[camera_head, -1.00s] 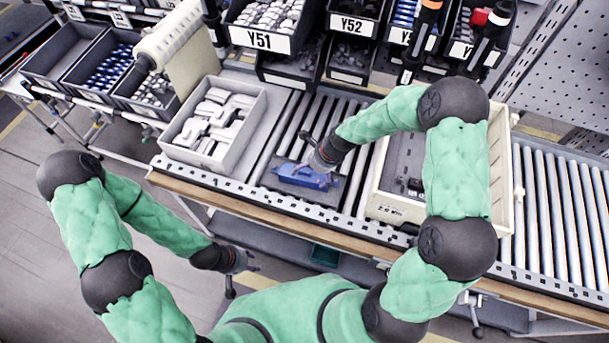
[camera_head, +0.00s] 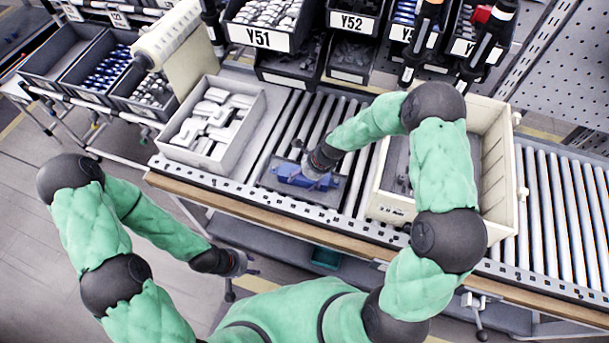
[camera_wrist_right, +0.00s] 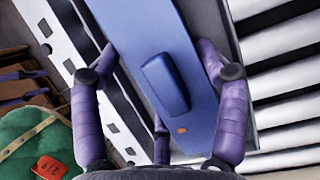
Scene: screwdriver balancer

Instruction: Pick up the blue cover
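The blue cover (camera_head: 289,172) lies flat on a dark grey plate (camera_head: 326,213) on the roller conveyor. My right gripper (camera_head: 310,178) is low over the cover's right part. In the right wrist view, the cover (camera_wrist_right: 148,38) runs between the purple fingers of the gripper (camera_wrist_right: 158,50), with one finger along each long side and a third near its end. The fingers are spread; firm contact cannot be made out. My left gripper (camera_head: 244,266) hangs in front of the bench, away from the cover; its finger opening is too small to judge.
A grey bin of white parts (camera_head: 258,115) stands left of the cover. A large cream crate (camera_head: 492,190) stands to the right, partly behind my right arm. Labelled part bins (camera_head: 262,37) line the back. Bare rollers (camera_head: 356,180) lie between plate and crate.

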